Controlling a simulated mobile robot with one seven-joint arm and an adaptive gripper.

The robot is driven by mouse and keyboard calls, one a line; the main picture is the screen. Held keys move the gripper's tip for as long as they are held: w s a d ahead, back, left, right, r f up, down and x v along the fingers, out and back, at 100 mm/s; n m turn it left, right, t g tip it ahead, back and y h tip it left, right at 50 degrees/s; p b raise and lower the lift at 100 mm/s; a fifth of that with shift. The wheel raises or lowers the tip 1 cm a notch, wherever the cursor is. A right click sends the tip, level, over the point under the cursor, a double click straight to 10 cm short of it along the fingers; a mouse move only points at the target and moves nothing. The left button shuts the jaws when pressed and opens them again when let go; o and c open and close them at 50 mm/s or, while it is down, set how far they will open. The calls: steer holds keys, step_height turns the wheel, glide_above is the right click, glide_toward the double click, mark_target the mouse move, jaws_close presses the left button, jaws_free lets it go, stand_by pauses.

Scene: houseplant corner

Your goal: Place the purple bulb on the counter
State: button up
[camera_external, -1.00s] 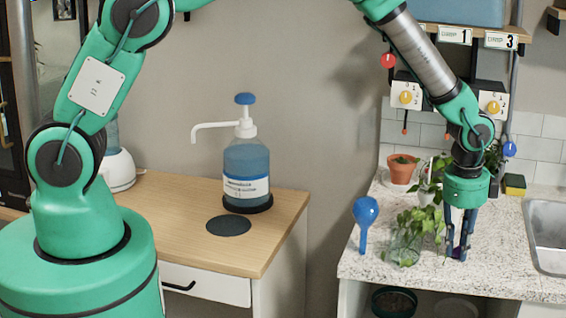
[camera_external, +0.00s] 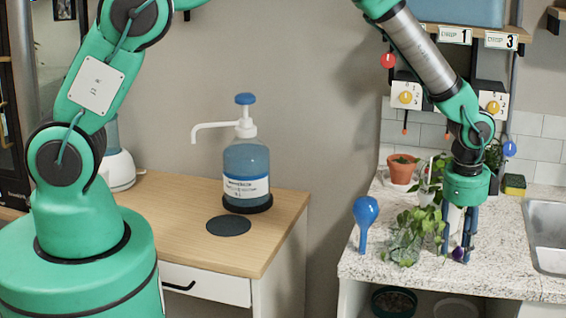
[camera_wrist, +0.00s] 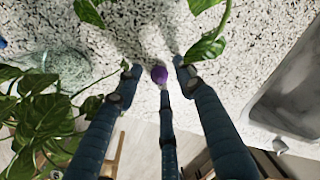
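The purple bulb (camera_external: 458,254) is low between my fingertips, over the speckled stone counter (camera_external: 495,262). It appears to rest on the counter, though exact contact is hard to see. In the wrist view the purple bulb (camera_wrist: 159,75) shows as a small round purple shape; any stem is hidden or too unclear to tell. My gripper (camera_external: 457,248) points straight down above the counter, just right of a leafy plant. In the wrist view, my gripper (camera_wrist: 158,76) has its fingers spread, with gaps on both sides of the bulb.
A leafy plant (camera_external: 410,228) in a glass vessel is close beside my gripper.

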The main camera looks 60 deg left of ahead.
step_height(320, 180, up, 12)
steer(key=s, duration=0.1)
steer(key=shift+d+f+p, duration=0.2)
steer(key=shift+f+p, duration=0.05)
steer(key=shift+p, duration=0.15)
steer(key=shift+s, duration=0.1)
stand_by(0.5)
steer(key=s+a+r+n+t, duration=0.1)
steer(key=s+a+r+n, duration=0.1)
steer(key=s+a+r, duration=0.45)
steer(key=s+a+r+n, duration=0.2)
steer(key=s+r, duration=0.2)
steer(key=r, duration=0.6)
steer(key=s+a+r+n+t, duration=0.1)
steer(key=s+a+r+n, duration=0.1)
steer(key=s+a+r, duration=0.45)
steer(key=s+a+r+n, duration=0.2)
steer(key=s, duration=0.7)
steer(key=s+a+r+n+t, duration=0.1)
steer(key=s+a+r+n, duration=0.2)
steer(key=s, duration=0.6)
steer(key=s+a+r+n+t, duration=0.1)
steer(key=s+a+r+n, duration=0.1)
steer(key=s, duration=0.7)
steer(key=shift+a+r+n, duration=0.3)
steer(key=shift+r+n, duration=0.1)
steer(key=shift+r, duration=0.15)
